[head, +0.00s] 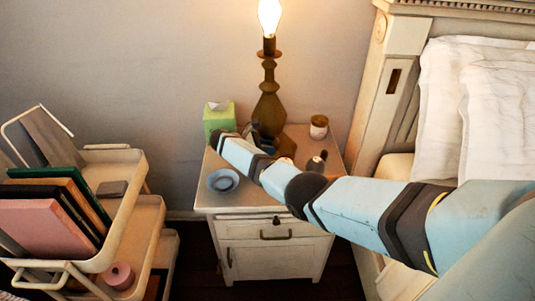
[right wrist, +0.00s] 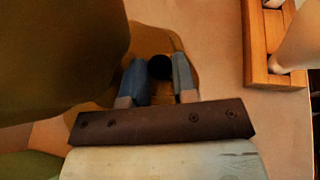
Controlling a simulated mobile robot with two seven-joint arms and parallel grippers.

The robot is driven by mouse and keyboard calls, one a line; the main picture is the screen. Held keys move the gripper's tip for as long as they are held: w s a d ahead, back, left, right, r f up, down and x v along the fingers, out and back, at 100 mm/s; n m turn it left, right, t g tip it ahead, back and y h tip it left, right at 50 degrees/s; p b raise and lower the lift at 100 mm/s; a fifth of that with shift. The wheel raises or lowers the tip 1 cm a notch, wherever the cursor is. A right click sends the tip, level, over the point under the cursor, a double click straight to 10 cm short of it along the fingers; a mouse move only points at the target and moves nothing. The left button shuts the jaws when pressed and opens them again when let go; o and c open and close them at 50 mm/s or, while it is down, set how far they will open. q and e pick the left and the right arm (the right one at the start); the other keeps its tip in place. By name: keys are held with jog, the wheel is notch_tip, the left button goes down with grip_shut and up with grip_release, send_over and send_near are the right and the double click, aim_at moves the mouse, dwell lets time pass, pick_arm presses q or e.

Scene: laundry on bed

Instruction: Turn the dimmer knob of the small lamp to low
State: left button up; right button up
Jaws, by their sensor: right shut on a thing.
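The small lamp (head: 268,103) stands at the back of the nightstand in the head view, with its bare bulb (head: 269,16) glowing brightly. My right gripper (head: 252,133) is low at the lamp's base, partly hidden by my own arm. In the right wrist view, the dark round dimmer knob (right wrist: 160,67) sits between the two fingertips of my right gripper (right wrist: 160,74), which is shut on it. The brown lamp body (right wrist: 60,50) fills the upper left there. The knob's setting cannot be read. My left gripper is not in view.
On the nightstand (head: 209,199) are a green tissue box (head: 219,118), a blue-grey bowl (head: 223,181) and a brown jar (head: 319,126). A cart (head: 133,222) with books stands at left, the bed (head: 397,166) at right. A wooden tray (right wrist: 259,65) shows in the right wrist view.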

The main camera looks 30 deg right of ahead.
jog(key=shift+w+f+m+g+y+b, duration=0.15)
jog(key=shift+f+m+g+y+b, duration=0.15)
jog(key=shift+m+g+b, duration=0.5)
jog(key=shift+d+r+b, duration=0.1)
jog(key=shift+b, duration=0.35)
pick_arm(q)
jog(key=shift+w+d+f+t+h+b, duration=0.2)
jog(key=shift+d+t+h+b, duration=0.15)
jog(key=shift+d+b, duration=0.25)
pick_arm(e)
jog(key=shift+r+m+g+y, duration=0.15)
jog(key=shift+m+g+y, duration=0.25)
jog(key=shift+m+g, duration=0.25)
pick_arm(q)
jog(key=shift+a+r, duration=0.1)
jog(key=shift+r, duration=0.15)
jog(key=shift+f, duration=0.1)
pick_arm(e)
jog(key=o, duration=0.9)
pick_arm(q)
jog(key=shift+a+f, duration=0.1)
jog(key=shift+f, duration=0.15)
